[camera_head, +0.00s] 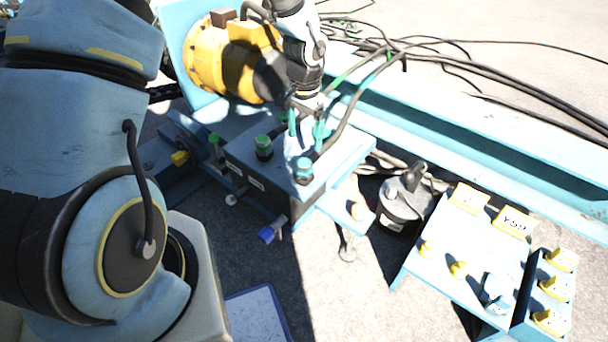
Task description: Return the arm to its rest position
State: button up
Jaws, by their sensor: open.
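My gripper (305,133) hangs down from my wrist at the upper middle, with its two teal fingers apart. It is over the blue connector box (268,177), close to the box's top right side. I see nothing between the fingers. A teal-topped connector (304,170) with a dark cable stands on the box just below the fingers. A green-capped connector (263,147) stands on the box to the left. The picture does not show whether the fingers touch anything.
A yellow drum (208,62) stands behind my wrist on the left. Black and green cables (440,62) run to the upper right over a long blue beam (480,135). A grey round device (403,203) and a light blue panel (465,245) with yellow parts are at the right.

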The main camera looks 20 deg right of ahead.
jog(key=s+a+r+n+t+p, duration=0.1)
jog(key=s+a+r+n+p, duration=0.3)
jog(key=a+r+n+p, duration=0.7)
jog(key=a+r, duration=1.6)
jog(key=a, duration=0.3)
jog(key=shift+r+t+p, duration=0.3)
jog(key=shift+r+p, duration=0.05)
jog(key=shift+p, duration=0.05)
jog(key=shift+a, duration=0.2)
jog(key=shift+c, duration=0.2)
